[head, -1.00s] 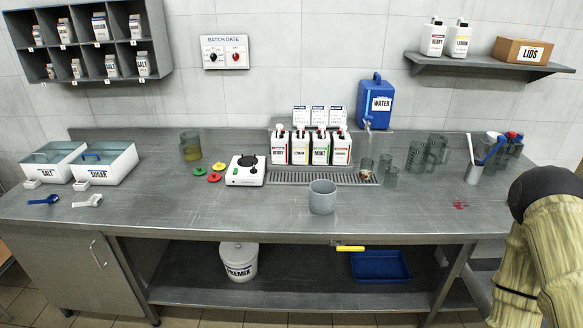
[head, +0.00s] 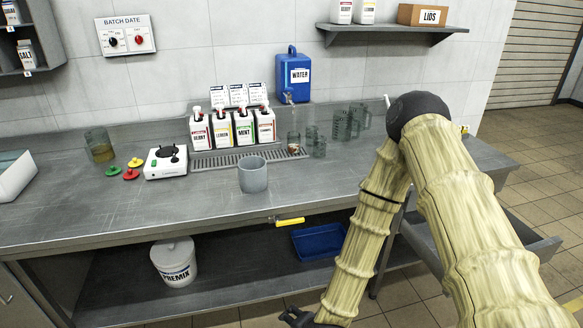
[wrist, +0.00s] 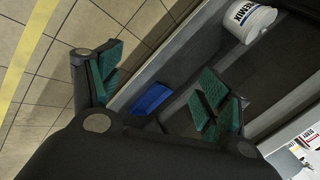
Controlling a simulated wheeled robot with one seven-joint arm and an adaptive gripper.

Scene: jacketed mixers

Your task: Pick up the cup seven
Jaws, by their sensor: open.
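I can read no number seven on any cup. A grey cup (head: 253,176) stands upright near the table's front edge. Small clear glasses (head: 319,148) stand at the right end of the drip grate, and one (head: 293,142) has something brown in it. Larger glass mugs (head: 342,124) stand behind them, partly hidden by my arm. A glass jug (head: 99,146) with yellowish liquid stands at the left. My gripper (head: 297,317) is low in front of the table, far from the cups. In the wrist view my gripper (wrist: 160,90) has its green-padded fingers spread with nothing between them.
The steel table (head: 120,215) has bare room left of the grey cup. A yellow handle (head: 290,221) is at its front edge. A premix bucket (head: 174,262) and a blue tray (head: 319,242) sit on the lower shelf. Syrup bottles (head: 222,128) stand behind the grate.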

